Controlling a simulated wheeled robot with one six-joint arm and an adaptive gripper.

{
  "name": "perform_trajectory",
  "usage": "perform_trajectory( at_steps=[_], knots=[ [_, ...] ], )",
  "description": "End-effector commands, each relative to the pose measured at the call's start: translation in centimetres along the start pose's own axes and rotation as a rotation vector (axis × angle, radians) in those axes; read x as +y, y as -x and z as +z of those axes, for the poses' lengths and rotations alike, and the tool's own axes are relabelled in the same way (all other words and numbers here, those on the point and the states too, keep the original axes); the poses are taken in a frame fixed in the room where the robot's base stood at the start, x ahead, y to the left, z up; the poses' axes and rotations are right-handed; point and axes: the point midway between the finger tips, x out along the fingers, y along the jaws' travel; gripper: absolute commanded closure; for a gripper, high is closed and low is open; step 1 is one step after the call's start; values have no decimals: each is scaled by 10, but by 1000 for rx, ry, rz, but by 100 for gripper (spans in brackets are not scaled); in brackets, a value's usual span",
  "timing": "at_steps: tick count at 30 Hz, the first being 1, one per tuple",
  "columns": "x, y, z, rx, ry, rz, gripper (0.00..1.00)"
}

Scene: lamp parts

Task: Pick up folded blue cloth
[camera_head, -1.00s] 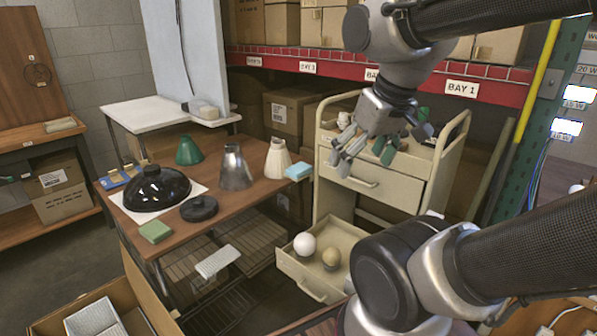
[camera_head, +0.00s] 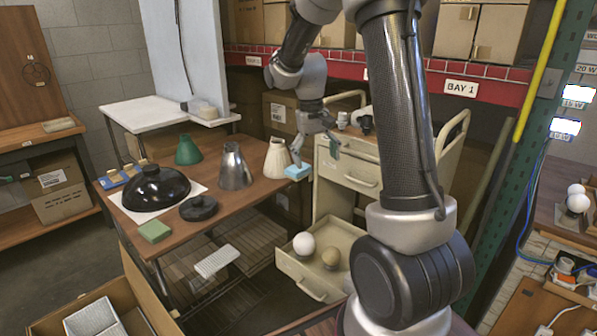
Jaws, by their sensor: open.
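The folded blue cloth (camera_head: 297,171) is a small light blue block at the right edge of the wooden table (camera_head: 240,200), beside the cream lampshade. My gripper (camera_head: 316,151) is open just above and to the right of the cloth, with its fingers pointing down. One finger appears close to the cloth; whether it touches cannot be told at this size.
A cream shade (camera_head: 277,158), a silver shade (camera_head: 234,167), a green shade (camera_head: 187,150) and a black dome (camera_head: 157,189) stand on the table. A cream drawer cart (camera_head: 345,175) is right of the cloth, its lower drawer open with a white ball (camera_head: 304,244).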

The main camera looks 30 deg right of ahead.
Motion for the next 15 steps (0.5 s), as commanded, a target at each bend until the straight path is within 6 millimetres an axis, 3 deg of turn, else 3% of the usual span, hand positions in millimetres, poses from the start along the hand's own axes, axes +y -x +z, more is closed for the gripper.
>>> perform_trajectory(
  at_steps=[1,3,9,13,15],
  knots=[
    [-1,-19,-28,-17,-41,13,12],
    [-2,-41,-65,-22,-110,33,12],
    [-2,-101,-156,4,-329,78,12],
    [-1,-127,-213,65,-506,92,12],
    [-1,-122,-247,131,-631,83,12]
  ],
)
